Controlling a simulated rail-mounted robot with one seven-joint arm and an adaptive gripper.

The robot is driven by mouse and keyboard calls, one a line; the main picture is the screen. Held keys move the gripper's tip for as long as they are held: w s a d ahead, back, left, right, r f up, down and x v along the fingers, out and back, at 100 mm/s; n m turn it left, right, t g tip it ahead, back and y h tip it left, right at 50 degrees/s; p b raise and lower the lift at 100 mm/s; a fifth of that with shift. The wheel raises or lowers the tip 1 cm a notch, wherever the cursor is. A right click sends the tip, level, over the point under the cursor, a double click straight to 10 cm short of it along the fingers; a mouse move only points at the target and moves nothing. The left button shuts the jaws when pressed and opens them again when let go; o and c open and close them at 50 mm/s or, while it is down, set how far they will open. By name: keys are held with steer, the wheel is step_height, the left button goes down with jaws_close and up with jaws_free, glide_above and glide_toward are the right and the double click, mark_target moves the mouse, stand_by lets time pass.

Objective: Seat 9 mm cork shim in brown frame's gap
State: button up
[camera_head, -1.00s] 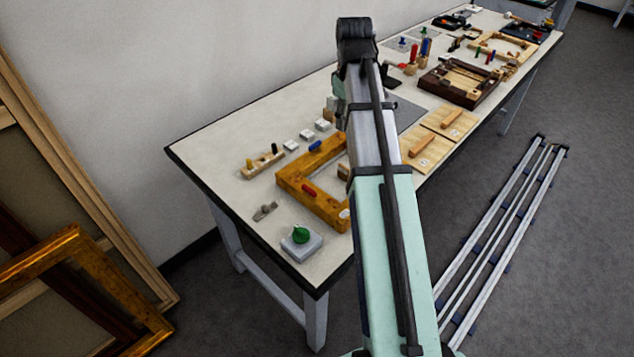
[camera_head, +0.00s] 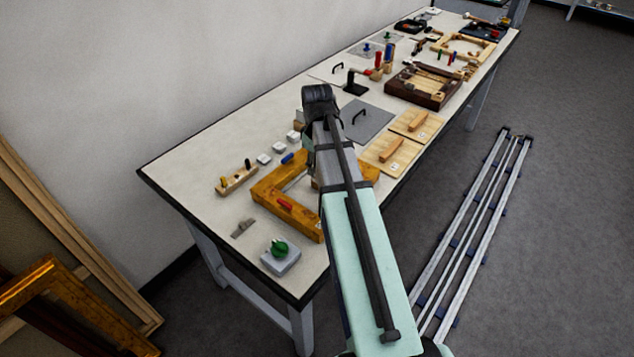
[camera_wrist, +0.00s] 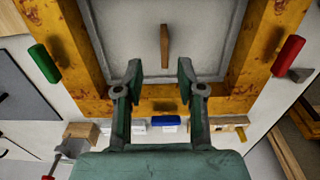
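An amber-brown frame (camera_head: 268,196) lies on the near part of the table, partly hidden by my arm. In the wrist view, the frame (camera_wrist: 240,76) surrounds a grey panel (camera_wrist: 205,30). A slim brown piece (camera_wrist: 164,46) shows over that panel. A green handle (camera_wrist: 44,63), a red handle (camera_wrist: 288,56) and a blue handle (camera_wrist: 164,120) sit around the frame. My gripper (camera_wrist: 160,84) is open over the frame's lower bar, with nothing visible between its fingers. I cannot tell which piece is the 9 mm cork shim. The gap is not clearly visible.
White blocks (camera_head: 279,146) and a wooden holder with pegs (camera_head: 237,180) stand behind the frame. A grey block with a green knob (camera_head: 280,256) stands near the front corner. Boards with wooden handles (camera_head: 390,152) and a dark brown frame (camera_head: 424,86) lie farther along.

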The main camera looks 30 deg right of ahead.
steer(key=shift+s+a+f+p, duration=0.15)
steer(key=shift+f+p, duration=0.35)
steer(key=shift+f, duration=0.85)
steer(key=shift+s+f+p, duration=0.2)
steer(key=shift+f+p, duration=0.25)
steer(key=shift+f, duration=0.85)
jaws_close()
